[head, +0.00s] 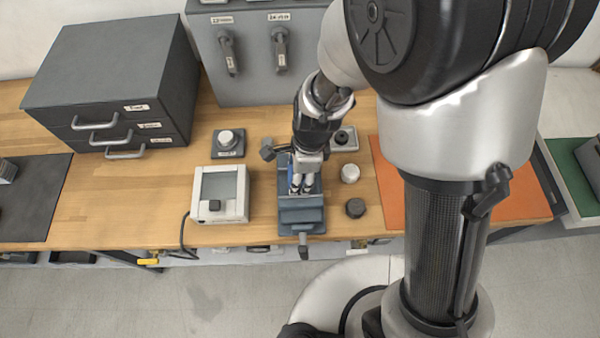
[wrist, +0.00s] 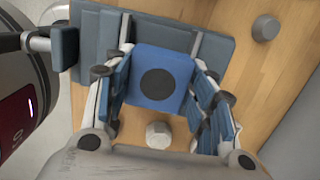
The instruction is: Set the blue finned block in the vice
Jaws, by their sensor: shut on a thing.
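The blue finned block (wrist: 162,62) is held between the fingers of my gripper (wrist: 162,92). Its blue face with a dark round disc shows in the wrist view. In the head view my gripper (head: 303,184) points down over the grey-blue vice (head: 301,216), and only a sliver of blue shows by the fingers. The vice also shows behind the block in the wrist view (wrist: 218,57), with two pale rods. The block is over or between the vice parts; I cannot tell whether it rests on them. Its underside is hidden.
A meter box (head: 220,194) stands left of the vice. A light knob (head: 350,173) and a dark knob (head: 355,208) stand close on its right. An orange mat (head: 390,190) lies farther right. A grey drawer cabinet (head: 112,85) is at back left.

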